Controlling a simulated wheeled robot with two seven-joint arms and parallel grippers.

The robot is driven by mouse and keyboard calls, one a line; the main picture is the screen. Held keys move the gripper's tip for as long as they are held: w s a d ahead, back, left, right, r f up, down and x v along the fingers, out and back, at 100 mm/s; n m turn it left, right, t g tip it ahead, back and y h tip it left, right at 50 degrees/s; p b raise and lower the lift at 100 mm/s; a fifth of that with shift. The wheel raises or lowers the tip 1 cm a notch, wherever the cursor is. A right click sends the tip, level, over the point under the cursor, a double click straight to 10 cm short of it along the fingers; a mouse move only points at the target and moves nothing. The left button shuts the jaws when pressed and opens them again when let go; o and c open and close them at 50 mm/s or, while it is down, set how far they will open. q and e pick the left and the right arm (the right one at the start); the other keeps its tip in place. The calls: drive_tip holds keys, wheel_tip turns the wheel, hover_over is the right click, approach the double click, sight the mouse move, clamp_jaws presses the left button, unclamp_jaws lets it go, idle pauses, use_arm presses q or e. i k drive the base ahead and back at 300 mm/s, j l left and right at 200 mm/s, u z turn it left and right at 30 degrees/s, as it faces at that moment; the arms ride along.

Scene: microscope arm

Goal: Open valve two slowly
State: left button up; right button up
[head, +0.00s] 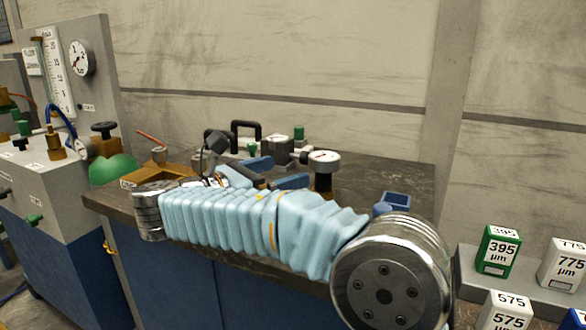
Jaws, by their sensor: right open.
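My right arm, in a pale blue ribbed sleeve, crosses the front of the dark bench (390,180) in the head view. My right gripper (275,172) is beyond the sleeve, low over the bench, with its two blue fingers apart and nothing seen between them. Small valve parts show on the left cabinet: a green handle (35,219) on its front and a black knob (104,128) above a green dome (112,168). Labels are too small to read, so I cannot tell which is valve two. The sleeve hides part of the bench front. My left gripper is out of view.
A dial gauge on a brass body (323,184) stands just right of the gripper. A black handle (245,128) and a green cap (299,133) are behind it. A blue open box (397,200) sits at the bench's right. Numbered boxes, including a green one (498,251), stand farther right.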

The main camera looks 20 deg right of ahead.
sight(104, 127)
drive_tip(key=k+j, duration=0.1)
drive_tip(key=j, duration=0.85)
drive_tip(key=k+j, duration=0.15)
drive_tip(key=j, duration=0.35)
